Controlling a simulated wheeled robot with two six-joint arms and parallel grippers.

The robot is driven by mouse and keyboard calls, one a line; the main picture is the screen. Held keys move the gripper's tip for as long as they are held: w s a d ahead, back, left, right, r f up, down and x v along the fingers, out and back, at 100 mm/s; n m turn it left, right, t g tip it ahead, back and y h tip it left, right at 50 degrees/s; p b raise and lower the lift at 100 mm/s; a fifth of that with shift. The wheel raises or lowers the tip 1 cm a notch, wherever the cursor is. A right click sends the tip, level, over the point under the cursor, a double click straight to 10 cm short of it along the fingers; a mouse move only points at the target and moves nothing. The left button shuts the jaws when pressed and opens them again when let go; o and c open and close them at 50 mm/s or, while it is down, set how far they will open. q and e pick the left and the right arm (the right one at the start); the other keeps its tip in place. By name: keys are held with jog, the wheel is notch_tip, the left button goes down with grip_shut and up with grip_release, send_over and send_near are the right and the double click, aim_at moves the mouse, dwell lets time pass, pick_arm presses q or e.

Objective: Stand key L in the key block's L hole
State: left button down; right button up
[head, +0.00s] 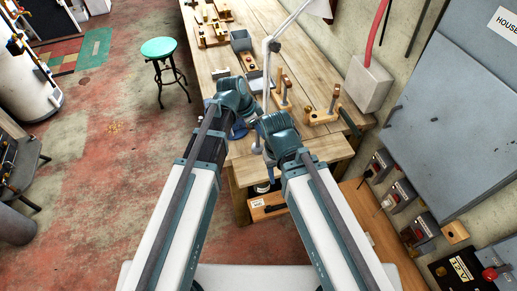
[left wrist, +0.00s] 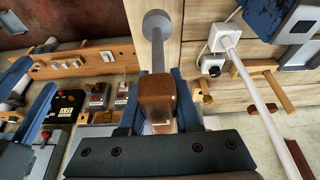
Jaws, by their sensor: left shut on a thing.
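My left gripper (left wrist: 157,105) is shut on a brown wooden piece in the left wrist view, which I take to be key L (left wrist: 156,98). A grey rod with a round disc at its far end lines up with the piece; I cannot tell whether they are joined. In the head view the left wrist hangs over the bench's near end, and its fingers and the held piece are largely hidden. Wooden blocks with upright posts stand on the bench (head: 243,168). I cannot tell which is the key block or see an L hole.
A wooden block with a post (head: 321,117) stands near the bench's right edge. A lamp's pale arm (head: 268,62) rises close to my wrists. A grey bin (head: 240,40) and wooden fixtures (head: 212,34) lie farther back. A green stool (head: 160,48) stands left of the bench.

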pick_arm(q)
jog(key=shift+r+p, duration=2.9)
jog(key=shift+r, duration=0.15)
jog(key=shift+r, duration=0.1)
notch_tip(320, 180, up, 5)
jog(key=p, duration=0.5)
